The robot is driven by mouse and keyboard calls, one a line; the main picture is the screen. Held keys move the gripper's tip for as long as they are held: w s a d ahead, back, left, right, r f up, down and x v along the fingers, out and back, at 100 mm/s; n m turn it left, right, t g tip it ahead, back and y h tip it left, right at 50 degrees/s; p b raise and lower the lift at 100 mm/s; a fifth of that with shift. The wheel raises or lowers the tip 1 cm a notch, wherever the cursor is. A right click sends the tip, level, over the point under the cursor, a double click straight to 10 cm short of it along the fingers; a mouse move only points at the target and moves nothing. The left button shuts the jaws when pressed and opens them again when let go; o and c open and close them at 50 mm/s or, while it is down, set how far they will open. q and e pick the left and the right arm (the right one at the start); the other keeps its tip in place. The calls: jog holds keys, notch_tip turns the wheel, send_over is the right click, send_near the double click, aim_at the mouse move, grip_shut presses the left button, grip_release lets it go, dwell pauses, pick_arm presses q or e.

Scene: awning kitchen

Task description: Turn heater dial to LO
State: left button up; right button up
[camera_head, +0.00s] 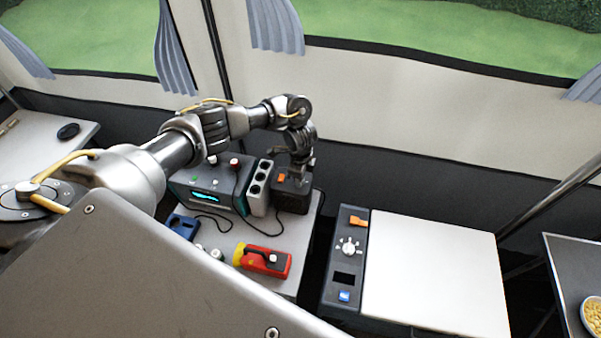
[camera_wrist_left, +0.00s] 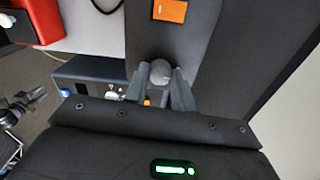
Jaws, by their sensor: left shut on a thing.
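A dark box (camera_head: 291,200) with an orange switch (camera_head: 281,177) stands at the back right of the small white table; I take it to be the heater. My left gripper (camera_head: 292,172) reaches down over its far side. In the left wrist view my left gripper (camera_wrist_left: 160,84) is shut on a round grey dial (camera_wrist_left: 160,72), one finger on each side. The orange switch also shows there (camera_wrist_left: 170,11), at the top edge. The dial's markings cannot be read, and my gripper hides the dial in the head view. My right gripper is not in view.
A teal-lit device (camera_head: 208,195) and a grey socket strip (camera_head: 259,188) stand left of the box. A red and yellow torch (camera_head: 263,261) and a blue item (camera_head: 182,227) lie in front. A white-topped unit (camera_head: 436,270) with a dial panel stands to the right.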

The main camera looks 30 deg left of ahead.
pick_arm(q)
jog(key=shift+n+p, duration=0.3)
jog(key=shift+n, duration=0.2)
jog(key=o, duration=1)
jog(key=shift+r, duration=0.55)
notch_tip(320, 180, up, 10)
jog(key=shift+f+p, duration=0.15)
jog(key=shift+p, duration=0.4)
